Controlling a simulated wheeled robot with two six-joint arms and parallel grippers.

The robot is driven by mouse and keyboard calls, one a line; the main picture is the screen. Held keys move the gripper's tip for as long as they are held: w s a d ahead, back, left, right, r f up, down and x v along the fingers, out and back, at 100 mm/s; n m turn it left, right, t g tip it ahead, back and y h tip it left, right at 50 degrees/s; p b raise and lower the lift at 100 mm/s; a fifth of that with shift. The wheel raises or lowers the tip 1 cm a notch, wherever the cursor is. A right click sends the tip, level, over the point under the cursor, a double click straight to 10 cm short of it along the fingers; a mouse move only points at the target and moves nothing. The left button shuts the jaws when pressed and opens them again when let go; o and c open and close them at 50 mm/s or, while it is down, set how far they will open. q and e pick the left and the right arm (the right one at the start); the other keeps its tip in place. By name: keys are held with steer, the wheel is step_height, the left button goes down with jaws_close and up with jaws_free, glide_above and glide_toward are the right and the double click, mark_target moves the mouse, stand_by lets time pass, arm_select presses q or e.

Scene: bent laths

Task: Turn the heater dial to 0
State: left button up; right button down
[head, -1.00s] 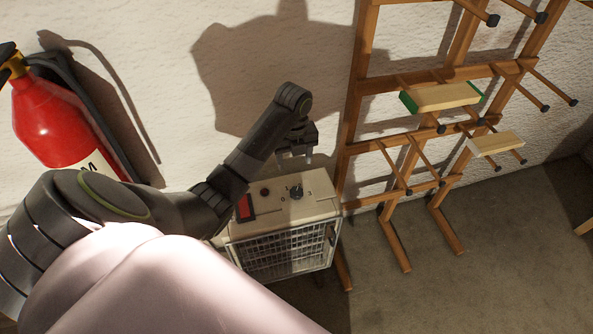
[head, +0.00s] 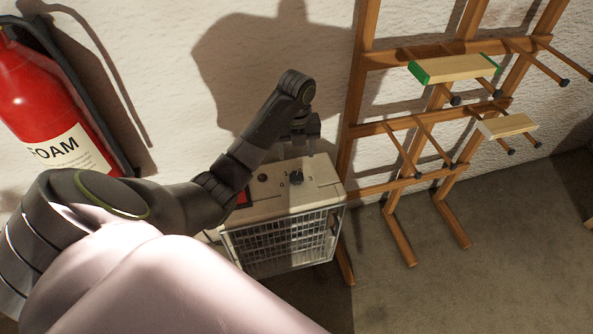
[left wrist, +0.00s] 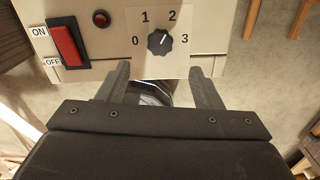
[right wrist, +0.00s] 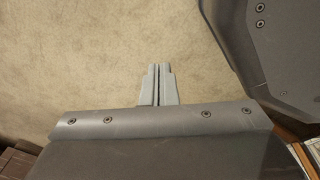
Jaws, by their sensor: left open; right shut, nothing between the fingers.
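The heater (head: 278,240) is a cream box with a wire grille, standing by the wall. Its black dial (head: 296,178) is on the top panel. In the left wrist view the dial (left wrist: 160,42) sits among the printed numbers 0, 1, 2 and 3. Its pale mark points up and to the right, roughly toward 2. My left gripper (head: 303,150) is above the panel, close to the dial and apart from it. In the left wrist view its open fingers (left wrist: 162,78) straddle the space just below the dial. My right gripper (right wrist: 159,70) is shut and empty over the floor.
A red switch (left wrist: 65,42) marked ON and OFF and a small red lamp (left wrist: 101,19) are beside the dial. A wooden rack (head: 400,128) with pegs and laths stands right of the heater. A red fire extinguisher (head: 45,95) hangs at the left. The floor (head: 500,260) at right is clear.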

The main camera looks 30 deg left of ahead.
arm_select(q)
steer(key=b, duration=0.3)
glide_above(296, 176)
step_height(296, 176, down, 5)
steer(key=shift+r, duration=0.2)
step_height(296, 176, down, 4)
steer(key=shift+r, duration=0.1)
steer(key=shift+w+f, duration=0.1)
steer(key=shift+f, duration=0.6)
arm_select(e)
steer(key=shift+w+a+f, duration=0.1)
steer(key=shift+w+f, duration=0.2)
steer(key=shift+w, duration=0.5)
steer(key=shift+w+a+f, duration=0.1)
steer(key=shift+w+f, duration=0.2)
steer(key=shift+w, duration=0.5)
arm_select(q)
steer(key=c, duration=1)
